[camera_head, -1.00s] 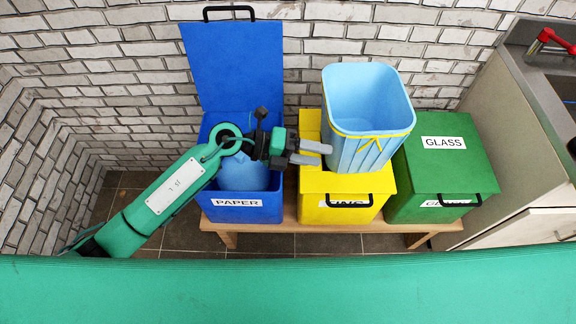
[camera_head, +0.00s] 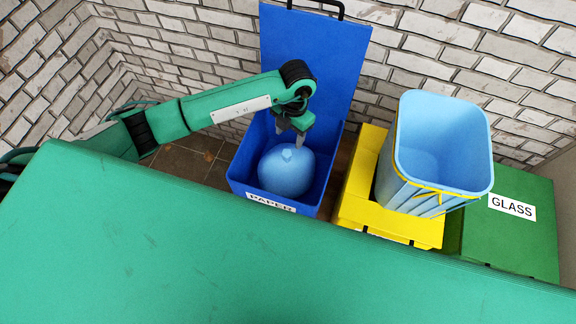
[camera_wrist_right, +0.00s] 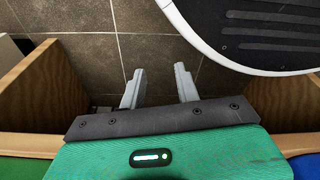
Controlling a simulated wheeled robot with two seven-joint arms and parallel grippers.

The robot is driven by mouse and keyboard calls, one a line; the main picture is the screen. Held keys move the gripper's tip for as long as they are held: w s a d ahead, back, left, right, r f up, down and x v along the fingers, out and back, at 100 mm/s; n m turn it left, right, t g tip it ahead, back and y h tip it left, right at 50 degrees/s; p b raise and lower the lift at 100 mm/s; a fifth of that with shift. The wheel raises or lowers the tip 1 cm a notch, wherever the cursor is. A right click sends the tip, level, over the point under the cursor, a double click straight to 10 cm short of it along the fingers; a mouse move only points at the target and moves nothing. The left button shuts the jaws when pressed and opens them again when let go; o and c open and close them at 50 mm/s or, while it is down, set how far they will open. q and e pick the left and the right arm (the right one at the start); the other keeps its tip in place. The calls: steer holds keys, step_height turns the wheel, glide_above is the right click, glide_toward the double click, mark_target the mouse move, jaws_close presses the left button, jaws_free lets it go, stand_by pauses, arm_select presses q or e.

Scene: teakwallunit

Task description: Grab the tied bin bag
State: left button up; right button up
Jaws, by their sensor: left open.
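The light blue tied bin bag (camera_head: 287,175) is round and sits inside the open blue PAPER bin (camera_head: 238,178). Its small knot shows on top. My left gripper (camera_head: 289,138) points down just above the knot, toward the back of the bag, with its grey fingers apart and nothing visible between them. I cannot tell whether a finger touches the bag. My right gripper (camera_wrist_right: 159,84) shows in the right wrist view, its two fingers apart and empty above floor tiles.
The blue lid (camera_head: 312,60) stands raised behind the bin. A light blue bucket-like container (camera_head: 440,150) stands on the yellow bin (camera_head: 362,185). The green GLASS bin (camera_head: 512,240) is at the right. Brick walls (camera_head: 190,50) close off the back and left.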

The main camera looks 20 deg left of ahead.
mark_target(288, 152)
arm_select(q)
step_height(288, 152, down, 5)
steer(key=shift+s+a+r, duration=0.1)
steer(key=shift+s+a, duration=0.05)
steer(key=shift+s+a+f+p, duration=0.1)
steer(key=shift+s+f+p, duration=0.1)
steer(key=shift+f, duration=1.1)
steer(key=shift+s+f+p, duration=0.15)
steer(key=shift+f, duration=1.15)
jaws_close()
arm_select(e)
steer(key=shift+s+d+f, duration=0.35)
steer(key=shift+s+f, duration=0.4)
steer(key=shift+f, duration=0.05)
